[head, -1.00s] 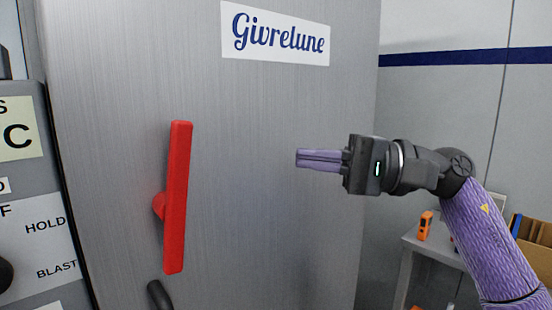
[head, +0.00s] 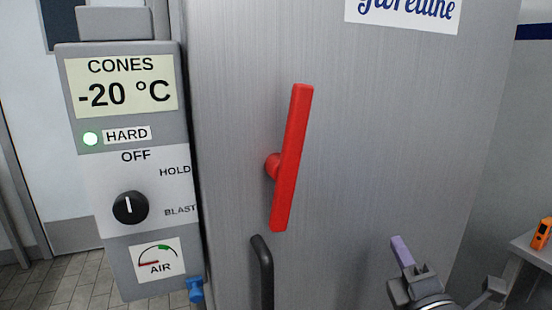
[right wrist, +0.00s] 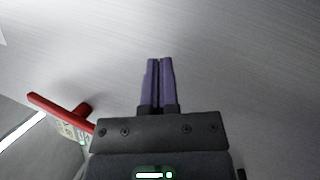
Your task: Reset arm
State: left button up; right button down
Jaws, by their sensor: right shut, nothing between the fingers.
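My right gripper (head: 402,252) is low at the right in the head view, in front of the steel cabinet door (head: 400,130) and to the right of the red lever handle (head: 291,157). Its purple fingers are shut together with nothing between them, as the right wrist view shows (right wrist: 160,85). The red handle stands nearly upright, leaning slightly right at its top. It also shows at the left of the right wrist view (right wrist: 62,112), apart from the fingers. My left gripper is not in view.
A control panel (head: 140,218) at the left reads CONES -20 °C, with a green lamp by HARD and a black knob (head: 130,207). A dark door grip (head: 263,275) sits below the red handle. An orange device (head: 541,234) stands on a table at the right edge.

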jog(key=s+a+f+m+g+h, duration=0.1)
jog(key=s+f+m+g+h, duration=0.1)
jog(key=s+f+m+g, duration=0.6)
jog(key=s+f+m+g+h, duration=0.1)
jog(key=s+f+m+g, duration=0.2)
jog(key=f+m, duration=0.55)
jog(key=s+a+f+m+g+y, duration=0.1)
jog(key=s+a+f+m+g, duration=0.1)
jog(key=s+f+g, duration=0.45)
jog(key=s+a+f+m+g, duration=0.1)
jog(key=s+a+f+m, duration=0.15)
jog(key=s, duration=0.65)
jog(key=s+d+f+n+g, duration=0.1)
jog(key=s+f, duration=0.2)
jog(key=f, duration=0.7)
jog(key=s+d+f+g, duration=0.1)
jog(key=s+f, duration=0.3)
jog(key=f, duration=0.6)
jog(key=s+d+f, duration=0.2)
jog(key=s+f, duration=0.1)
jog(key=s, duration=0.3)
jog(key=s+d+f+g+p, duration=0.1)
jog(key=s+d+f, duration=0.2)
jog(key=s, duration=0.4)
jog(key=shift+h, duration=0.3)
jog(key=c, duration=1.3)
grip_release()
